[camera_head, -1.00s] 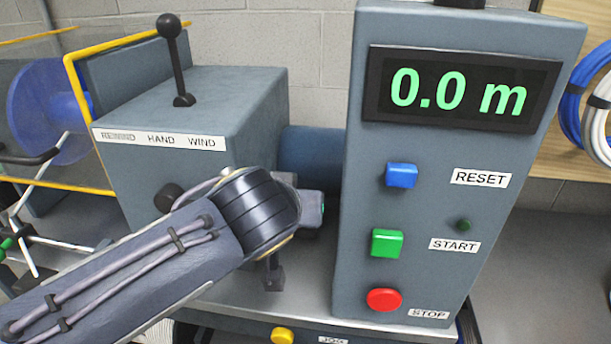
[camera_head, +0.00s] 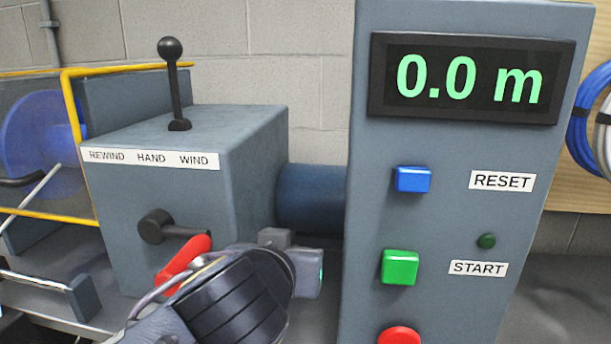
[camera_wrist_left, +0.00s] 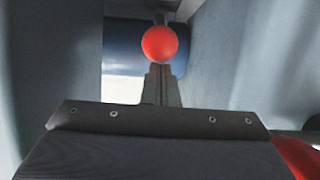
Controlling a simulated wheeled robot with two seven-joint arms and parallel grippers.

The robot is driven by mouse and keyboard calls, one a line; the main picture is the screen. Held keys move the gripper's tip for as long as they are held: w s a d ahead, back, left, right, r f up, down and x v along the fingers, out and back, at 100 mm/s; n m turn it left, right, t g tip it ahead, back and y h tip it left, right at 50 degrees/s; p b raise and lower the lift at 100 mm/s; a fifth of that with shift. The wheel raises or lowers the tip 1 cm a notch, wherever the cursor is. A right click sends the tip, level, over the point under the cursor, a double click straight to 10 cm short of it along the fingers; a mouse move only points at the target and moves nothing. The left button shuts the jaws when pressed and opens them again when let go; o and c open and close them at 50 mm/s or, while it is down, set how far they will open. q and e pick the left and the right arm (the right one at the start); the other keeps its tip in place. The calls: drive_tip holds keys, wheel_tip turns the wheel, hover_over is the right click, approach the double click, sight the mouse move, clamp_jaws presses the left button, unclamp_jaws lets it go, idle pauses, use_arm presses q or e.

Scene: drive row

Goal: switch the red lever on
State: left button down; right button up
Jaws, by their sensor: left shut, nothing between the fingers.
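A red lever handle (camera_head: 186,264) slants down from a dark pivot (camera_head: 155,226) on the front of the grey drive box (camera_head: 125,195), in the head view. My left wrist covers its lower part. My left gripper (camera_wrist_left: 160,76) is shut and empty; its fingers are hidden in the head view. In the left wrist view a red ball (camera_wrist_left: 159,43) is just beyond the fingertips, and I cannot tell whether they touch or whether it belongs to the lever. Red also shows at the lower right corner there. My right gripper is not in view.
A black ball-topped lever (camera_head: 174,85) stands upright above the REWIND, HAND, WIND label (camera_head: 150,158). The control panel (camera_head: 450,220) at right carries a blue button (camera_head: 412,179), a green button (camera_head: 400,267) and a red button (camera_head: 399,336). Its display (camera_head: 468,80) reads 0.0 m.

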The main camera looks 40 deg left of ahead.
use_arm(q)
drive_tip(key=shift+f, duration=0.2)
drive_tip(key=r+p, duration=0.1)
drive_tip(key=r, duration=0.2)
drive_tip(key=r+p, duration=0.1)
drive_tip(key=shift+w+a+r+p, duration=0.25)
drive_tip(key=shift+w+a+p, duration=0.05)
drive_tip(key=shift+w, duration=0.05)
drive_tip(key=p+v, duration=0.1)
drive_tip(key=v, duration=0.9)
drive_tip(key=shift+p, duration=0.4)
drive_tip(key=shift+r, duration=0.1)
